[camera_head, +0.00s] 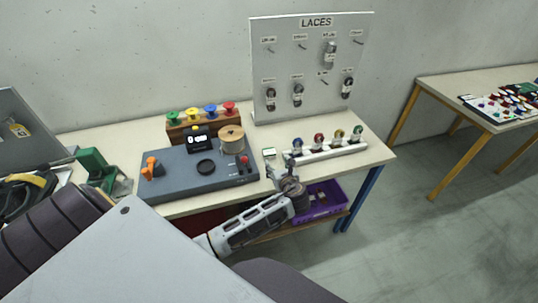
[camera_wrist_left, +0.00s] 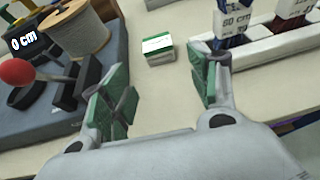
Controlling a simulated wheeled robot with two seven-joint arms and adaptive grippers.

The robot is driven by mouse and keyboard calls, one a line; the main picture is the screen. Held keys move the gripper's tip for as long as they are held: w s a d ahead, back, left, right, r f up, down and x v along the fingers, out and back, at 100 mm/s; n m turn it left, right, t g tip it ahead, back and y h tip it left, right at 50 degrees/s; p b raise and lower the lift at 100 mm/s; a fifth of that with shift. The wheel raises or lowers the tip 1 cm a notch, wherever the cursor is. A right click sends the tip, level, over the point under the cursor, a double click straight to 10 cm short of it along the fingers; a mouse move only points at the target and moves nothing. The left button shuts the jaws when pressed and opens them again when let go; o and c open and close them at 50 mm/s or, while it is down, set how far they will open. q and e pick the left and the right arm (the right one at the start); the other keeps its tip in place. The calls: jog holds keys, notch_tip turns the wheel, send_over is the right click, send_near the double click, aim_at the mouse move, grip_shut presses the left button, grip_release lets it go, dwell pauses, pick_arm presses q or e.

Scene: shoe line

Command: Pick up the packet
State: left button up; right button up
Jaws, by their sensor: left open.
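The packet (camera_head: 269,152) looks like a small white and green box lying on the pale table, between the grey machine base and the white rack. In the left wrist view the packet (camera_wrist_left: 158,47) lies ahead of my fingertips, roughly between their lines, with bare table around it. My left gripper (camera_head: 282,170) is over the table's front part, just short of the packet. In the left wrist view the left gripper (camera_wrist_left: 163,85) has its green-padded fingers spread and nothing between them. My right gripper does not show.
The grey machine base (camera_head: 180,185) with a thread spool (camera_head: 231,139) and red-knobbed lever stands left of the packet. The white rack (camera_head: 330,152) with several lace bundles stands right. A LACES board (camera_head: 312,60) rises behind. A purple crate (camera_head: 325,203) sits below the tabletop.

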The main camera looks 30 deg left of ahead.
aim_at(270, 153)
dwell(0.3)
pick_arm(q)
jog(key=shift+x, duration=4.3)
jog(key=shift+r+p+x, duration=0.2)
jog(key=shift+p+x, duration=0.15)
jog(key=shift+x, duration=2.35)
jog(key=shift+s+a, duration=0.1)
jog(key=shift+s, duration=0.05)
jog(key=c, duration=0.8)
